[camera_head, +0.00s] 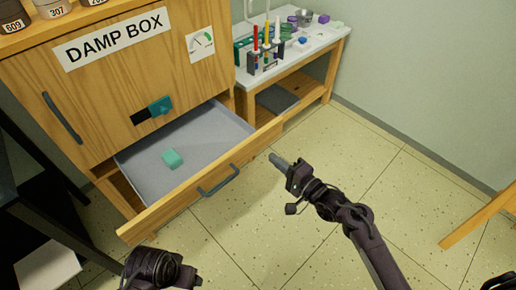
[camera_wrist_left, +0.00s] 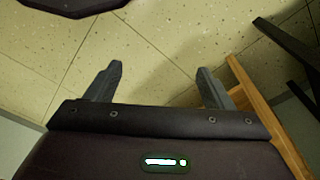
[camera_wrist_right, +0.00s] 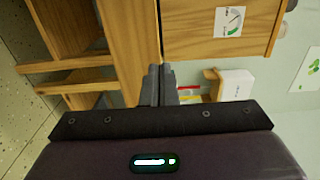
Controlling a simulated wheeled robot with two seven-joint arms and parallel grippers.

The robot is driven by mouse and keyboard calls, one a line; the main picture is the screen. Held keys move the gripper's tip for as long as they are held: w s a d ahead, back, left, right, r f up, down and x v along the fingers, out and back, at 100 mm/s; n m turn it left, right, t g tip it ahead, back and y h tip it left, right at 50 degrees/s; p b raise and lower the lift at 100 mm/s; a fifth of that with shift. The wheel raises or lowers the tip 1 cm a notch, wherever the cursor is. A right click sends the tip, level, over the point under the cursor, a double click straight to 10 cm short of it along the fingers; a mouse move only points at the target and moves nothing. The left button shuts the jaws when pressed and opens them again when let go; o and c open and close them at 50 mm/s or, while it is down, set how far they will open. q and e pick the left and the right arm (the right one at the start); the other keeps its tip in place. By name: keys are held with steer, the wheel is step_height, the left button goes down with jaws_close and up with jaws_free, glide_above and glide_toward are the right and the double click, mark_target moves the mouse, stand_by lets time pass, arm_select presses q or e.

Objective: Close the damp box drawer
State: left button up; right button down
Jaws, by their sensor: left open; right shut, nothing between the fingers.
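The damp box (camera_head: 100,75) is a wooden cabinet with a "DAMP BOX" label. Its lower drawer (camera_head: 145,222) is pulled well out and has a dark handle (camera_head: 218,181) on its front. My right gripper (camera_head: 277,160) is shut and empty, in front of the drawer's right end and pointing toward the cabinet. It shows in the right wrist view (camera_wrist_right: 159,85) with wood beyond the fingertips. My left gripper (camera_wrist_left: 158,82) is open and empty over the floor; in the head view its fingers are not clear at the bottom edge.
A white-topped side table (camera_head: 295,48) with a tool rack (camera_head: 265,60) and small items stands right of the cabinet. A dark frame (camera_head: 30,190) stands at the left. A wooden leg (camera_head: 480,215) shows at the right. The tiled floor (camera_head: 235,240) before the drawer is clear.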

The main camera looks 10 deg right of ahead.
mark_target(251, 141)
steer(key=b+x, duration=0.1)
steer(key=x, duration=0.5)
steer(key=shift+w+a+f, duration=0.1)
arm_select(q)
steer(key=shift+w+d+f+t+h, duration=0.2)
steer(key=shift+d+t, duration=0.1)
steer(key=shift+d, duration=0.15)
steer(key=shift+w+d+f+t+h, duration=0.1)
steer(key=shift+w+d+t, duration=0.1)
steer(key=shift+d+t, duration=0.15)
arm_select(e)
steer(key=shift+w+a, duration=0.35)
steer(key=shift+w, duration=0.15)
arm_select(q)
steer(key=shift+d, duration=0.1)
arm_select(e)
steer(key=shift+w+a, duration=0.1)
